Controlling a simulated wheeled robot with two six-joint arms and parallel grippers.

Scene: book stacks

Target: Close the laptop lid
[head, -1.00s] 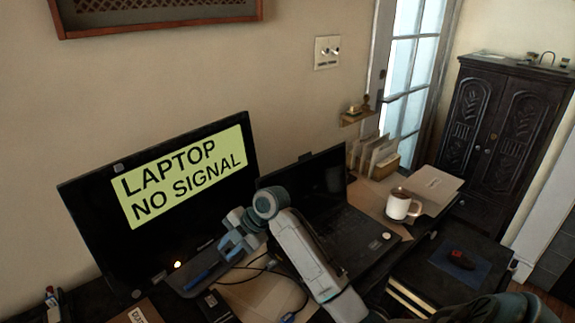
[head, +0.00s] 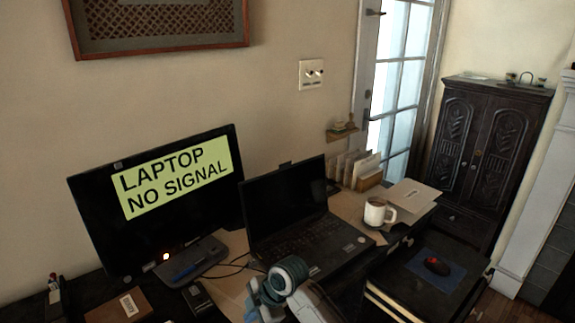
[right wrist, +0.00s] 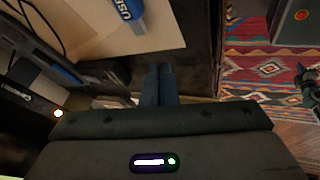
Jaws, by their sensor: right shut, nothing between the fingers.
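The black laptop (head: 312,232) stands open on the desk in the head view. Its dark-screened lid (head: 285,198) is raised and leans back a little, and the keyboard deck shows in front. My right gripper (head: 254,296) is low in the head view, left of and in front of the laptop's near edge, not touching it. In the right wrist view its two dark fingers (right wrist: 158,84) are together with nothing between them. I cannot make out the laptop in that view.
Left of the laptop stands a monitor (head: 160,200) reading "LAPTOP NO SIGNAL". A white mug (head: 375,211) and a letter holder (head: 368,176) are to its right. A black stand with a mouse (head: 437,265) is at front right. A patterned rug (right wrist: 265,72) covers the floor.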

